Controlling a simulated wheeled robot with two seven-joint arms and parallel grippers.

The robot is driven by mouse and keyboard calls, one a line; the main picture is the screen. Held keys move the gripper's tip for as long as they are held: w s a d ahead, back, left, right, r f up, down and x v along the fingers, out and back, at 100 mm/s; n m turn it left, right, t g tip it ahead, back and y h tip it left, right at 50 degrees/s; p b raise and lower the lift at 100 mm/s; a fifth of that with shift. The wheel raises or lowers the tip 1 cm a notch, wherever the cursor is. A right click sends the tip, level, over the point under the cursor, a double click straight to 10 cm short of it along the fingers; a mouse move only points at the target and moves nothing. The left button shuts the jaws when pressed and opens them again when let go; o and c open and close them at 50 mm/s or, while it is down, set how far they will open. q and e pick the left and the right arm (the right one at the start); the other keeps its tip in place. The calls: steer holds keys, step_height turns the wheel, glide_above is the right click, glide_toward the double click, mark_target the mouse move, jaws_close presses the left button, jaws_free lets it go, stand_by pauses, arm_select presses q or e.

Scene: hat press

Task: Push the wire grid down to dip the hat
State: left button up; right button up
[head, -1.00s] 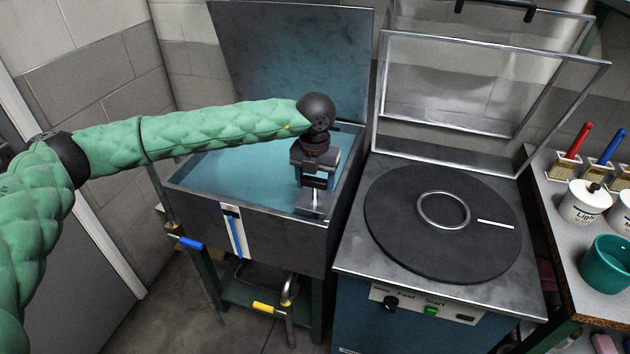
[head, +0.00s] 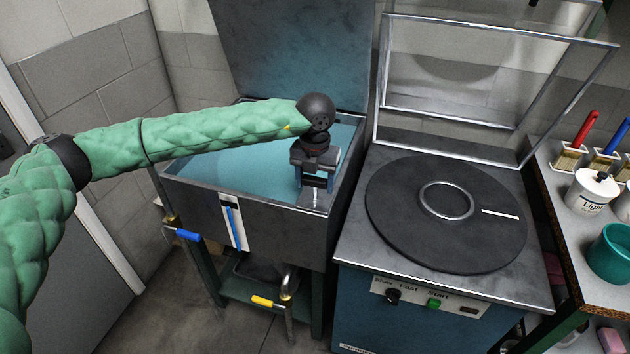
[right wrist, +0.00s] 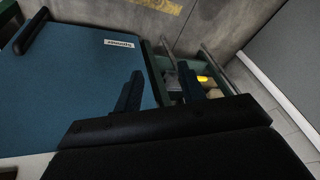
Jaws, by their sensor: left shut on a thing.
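The dip tank (head: 285,230) is an open metal basin of blue liquid, with its lid raised behind. My left gripper (head: 316,187) points down inside its right front corner. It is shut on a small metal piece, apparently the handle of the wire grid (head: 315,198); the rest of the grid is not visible. The hat cannot be seen in either view. My right gripper (right wrist: 158,92) shows in the right wrist view with its two fingers apart and nothing between them, near a blue cabinet side.
Right of the tank stands a press with a round black plate (head: 445,213), a metal frame raised behind it and a front control panel (head: 430,298). A side bench holds brushes, a white jar (head: 592,192) and a teal pot (head: 612,259).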

arm_select(q)
steer(key=shift+f, duration=0.3)
steer(key=o, duration=0.9)
steer(key=shift+s, duration=0.1)
steer(key=o, duration=0.5)
arm_select(e)
steer(key=shift+f, duration=0.15)
arm_select(q)
steer(key=shift+r, duration=0.15)
steer(key=shift+r, duration=0.25)
step_height(320, 180, up, 6)
steer(key=shift+f+b, duration=0.1)
steer(key=shift+b, duration=0.65)
steer(key=shift+r, duration=0.6)
arm_select(e)
steer(key=a+f, duration=0.2)
steer(key=shift+w+a+y, duration=0.3)
steer(key=shift+w+y, duration=0.1)
